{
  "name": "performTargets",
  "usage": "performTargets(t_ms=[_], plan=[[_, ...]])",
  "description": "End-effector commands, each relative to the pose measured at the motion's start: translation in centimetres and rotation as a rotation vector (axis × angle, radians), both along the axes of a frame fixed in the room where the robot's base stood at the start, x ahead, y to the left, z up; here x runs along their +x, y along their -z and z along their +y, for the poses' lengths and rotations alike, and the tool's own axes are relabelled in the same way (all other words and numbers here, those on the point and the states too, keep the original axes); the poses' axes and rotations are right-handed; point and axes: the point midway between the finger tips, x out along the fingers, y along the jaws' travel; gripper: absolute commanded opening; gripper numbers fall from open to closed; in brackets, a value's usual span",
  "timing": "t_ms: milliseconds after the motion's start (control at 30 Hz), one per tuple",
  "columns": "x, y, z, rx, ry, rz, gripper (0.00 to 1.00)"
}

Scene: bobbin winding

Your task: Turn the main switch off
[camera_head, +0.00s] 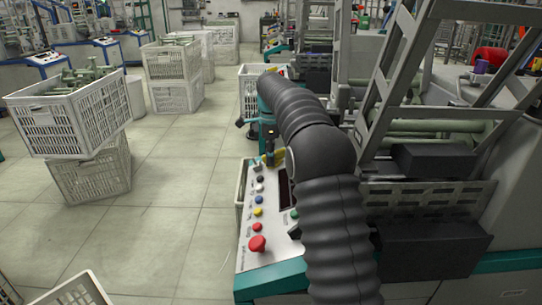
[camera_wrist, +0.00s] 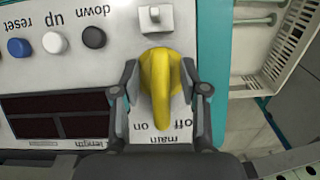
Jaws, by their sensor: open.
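The main switch is a yellow rotary handle (camera_wrist: 161,75) on the light grey control panel (camera_wrist: 70,75). In the wrist view it points down the picture, towards the upside-down printed words "on", "off" and "main". My gripper (camera_wrist: 161,92) is open, with one finger on each side of the handle. I cannot tell whether either finger touches it. In the head view, my gripper (camera_head: 270,140) is small and dark at the far end of the panel, and a bit of the yellow switch (camera_head: 280,153) shows beside it.
The panel carries several buttons, including a red mushroom button (camera_head: 257,244), and a dark display (camera_wrist: 55,115). A small white toggle (camera_wrist: 154,17) sits just beyond the handle. White crates (camera_head: 70,115) stand on the floor to the left, with open floor between. Machine frames stand right of my arm.

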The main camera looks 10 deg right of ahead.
Motion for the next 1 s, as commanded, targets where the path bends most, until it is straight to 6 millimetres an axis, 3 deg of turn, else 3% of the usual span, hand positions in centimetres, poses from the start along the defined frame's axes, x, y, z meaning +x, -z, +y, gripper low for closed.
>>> performTargets(t_ms=[67, 233, 667, 1000], plan=[[0.0, -0.01, 0.0, 0.0, 0.0, 0.0, 0.41], [0.0, -0.02, 0.0, 0.0, 0.0, 0.0, 0.0], [0.07, -0.05, -0.02, 0.005, -0.05, 0.026, 0.0], [0.23, 0.07, 0.01, 0.024, -0.255, 0.117, 0.0]])
